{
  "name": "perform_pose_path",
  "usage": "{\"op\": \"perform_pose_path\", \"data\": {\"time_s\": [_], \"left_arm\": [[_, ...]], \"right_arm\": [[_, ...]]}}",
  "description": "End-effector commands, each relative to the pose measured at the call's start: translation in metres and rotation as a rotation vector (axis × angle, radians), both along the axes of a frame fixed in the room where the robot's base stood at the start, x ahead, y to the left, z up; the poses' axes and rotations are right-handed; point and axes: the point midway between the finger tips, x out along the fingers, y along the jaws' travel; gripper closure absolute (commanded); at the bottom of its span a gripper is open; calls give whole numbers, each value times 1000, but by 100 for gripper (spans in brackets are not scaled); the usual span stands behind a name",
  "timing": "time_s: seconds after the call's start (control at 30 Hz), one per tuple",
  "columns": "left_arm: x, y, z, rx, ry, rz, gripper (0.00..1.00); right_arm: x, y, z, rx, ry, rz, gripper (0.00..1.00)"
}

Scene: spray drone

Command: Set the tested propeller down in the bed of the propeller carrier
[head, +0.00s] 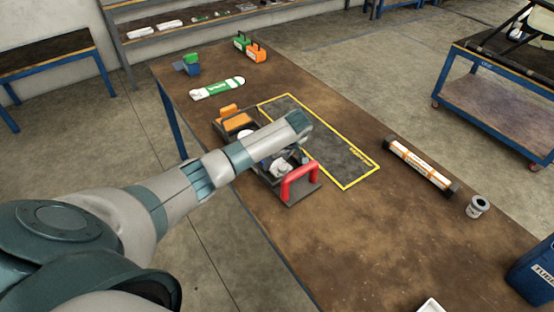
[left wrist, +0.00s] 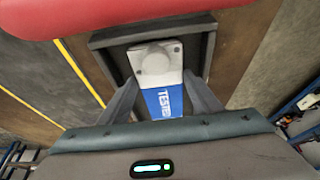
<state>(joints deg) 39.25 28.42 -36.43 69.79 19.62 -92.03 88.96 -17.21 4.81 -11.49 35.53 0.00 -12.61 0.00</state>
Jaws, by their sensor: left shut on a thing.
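The propeller carrier (head: 304,198) is a dark tray on the table with a red handle (head: 299,178) at its near end and orange parts (head: 235,120) at its far end. In the left wrist view, the tested propeller (left wrist: 163,100) shows a pale grey hub end and a blue band with partly hidden white lettering. My left gripper (left wrist: 160,82) is shut on it, one finger on each side. The propeller appears inside or just above a dark-walled bed; contact with its floor cannot be told. In the head view my arm covers part of the carrier. My right gripper is not in view.
A yellow-bordered dark mat (head: 345,173) lies beside the carrier. A green-and-white packet (head: 217,88) lies farther back. The front of the table is mostly clear.

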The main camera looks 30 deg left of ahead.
Motion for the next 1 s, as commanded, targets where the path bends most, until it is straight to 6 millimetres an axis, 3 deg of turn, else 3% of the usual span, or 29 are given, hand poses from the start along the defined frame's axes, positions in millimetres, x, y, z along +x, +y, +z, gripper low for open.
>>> {"op": "perform_pose_path", "data": {"time_s": [0.17,0.2,0.27,0.3,0.73,1.0], "left_arm": [[0,0,-1,0,0,1,67],[0,0,-2,-1,0,0,40],[0,0,-2,0,0,0,25],[0,0,-2,0,0,0,23],[0,-1,3,-1,-2,-1,23],[-3,-13,32,-2,-4,-2,23]], "right_arm": [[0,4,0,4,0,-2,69],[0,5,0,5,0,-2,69],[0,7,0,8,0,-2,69],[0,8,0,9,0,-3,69],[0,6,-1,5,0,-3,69],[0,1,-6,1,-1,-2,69]]}}
